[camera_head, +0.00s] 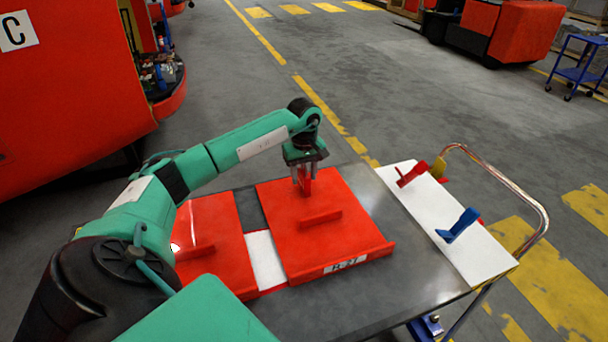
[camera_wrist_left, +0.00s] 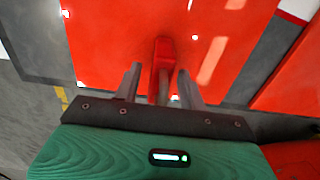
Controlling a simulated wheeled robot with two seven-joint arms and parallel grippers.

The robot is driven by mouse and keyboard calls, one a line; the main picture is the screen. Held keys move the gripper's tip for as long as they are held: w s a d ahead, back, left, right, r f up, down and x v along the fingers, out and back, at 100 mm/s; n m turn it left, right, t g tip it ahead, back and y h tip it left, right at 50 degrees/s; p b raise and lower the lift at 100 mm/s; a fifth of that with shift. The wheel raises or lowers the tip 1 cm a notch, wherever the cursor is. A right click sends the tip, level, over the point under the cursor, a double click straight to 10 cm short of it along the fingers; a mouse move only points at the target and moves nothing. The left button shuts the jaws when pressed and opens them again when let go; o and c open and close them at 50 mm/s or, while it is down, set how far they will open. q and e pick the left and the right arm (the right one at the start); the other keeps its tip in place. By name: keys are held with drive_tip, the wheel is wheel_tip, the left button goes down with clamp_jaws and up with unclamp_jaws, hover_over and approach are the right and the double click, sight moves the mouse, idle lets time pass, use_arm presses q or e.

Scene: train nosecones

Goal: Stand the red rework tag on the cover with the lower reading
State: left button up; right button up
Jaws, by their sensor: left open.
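Two red covers lie side by side on the cart: a right cover (camera_head: 342,232) with a small white label (camera_head: 345,264) whose characters I cannot read surely, and a left cover (camera_head: 222,262), partly behind my arm; I see no label on it. A red tag (camera_head: 306,186) stands upright on the right cover's far part. My left gripper (camera_head: 303,178) points down around it. In the left wrist view the tag (camera_wrist_left: 163,60) sits between the two spread fingers (camera_wrist_left: 160,85), with gaps on both sides. My right gripper is not in view.
A white board (camera_head: 455,255) at the cart's right holds another red piece (camera_head: 411,174), a yellow piece (camera_head: 438,168) and a blue piece (camera_head: 459,224). A metal handle (camera_head: 515,190) curves around that end. The grey cart top (camera_head: 400,285) is bare in front of the board.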

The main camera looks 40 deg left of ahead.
use_arm(q)
wheel_tip(320, 180, up, 10)
drive_tip(key=b, duration=0.3)
drive_tip(key=shift+r, duration=0.85)
